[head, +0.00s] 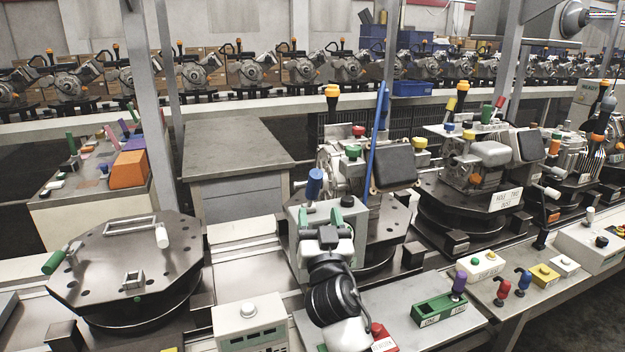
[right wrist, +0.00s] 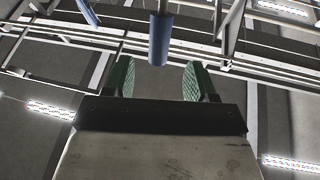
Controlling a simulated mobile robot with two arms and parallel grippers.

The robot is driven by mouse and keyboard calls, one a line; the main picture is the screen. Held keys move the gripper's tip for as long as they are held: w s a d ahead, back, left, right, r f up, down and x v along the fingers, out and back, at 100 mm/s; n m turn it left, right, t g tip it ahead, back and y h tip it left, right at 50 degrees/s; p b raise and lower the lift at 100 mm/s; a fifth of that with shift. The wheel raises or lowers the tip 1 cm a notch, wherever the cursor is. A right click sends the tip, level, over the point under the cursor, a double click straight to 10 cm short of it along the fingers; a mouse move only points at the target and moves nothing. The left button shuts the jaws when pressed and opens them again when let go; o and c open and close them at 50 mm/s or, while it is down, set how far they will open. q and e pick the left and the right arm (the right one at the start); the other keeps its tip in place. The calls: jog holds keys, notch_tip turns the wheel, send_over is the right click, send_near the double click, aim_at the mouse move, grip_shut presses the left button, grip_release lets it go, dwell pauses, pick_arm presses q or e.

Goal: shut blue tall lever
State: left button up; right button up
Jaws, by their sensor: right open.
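A blue cylindrical lever handle (head: 315,182) stands up at the middle fixture in the head view. A long thin blue rod (head: 379,135) leans upright to its right. I cannot tell for sure which one is the tall lever. My right gripper (head: 322,216) is open, its green-padded fingers just below the blue handle. In the right wrist view, the blue handle (right wrist: 159,40) hangs between and beyond the fingertips (right wrist: 158,80), apart from both. My left gripper is not in view.
An engine with a black box (head: 394,166) stands right of my gripper. Control boxes and a green tray (head: 432,312) line the front. A grey cabinet (head: 237,150) stands behind.

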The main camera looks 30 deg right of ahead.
aim_at(313, 179)
jog(key=p+x, duration=0.3)
jog(key=x, duration=0.7)
jog(key=shift+w+d+r, duration=0.1)
jog(key=shift+w, duration=0.1)
grip_shut()
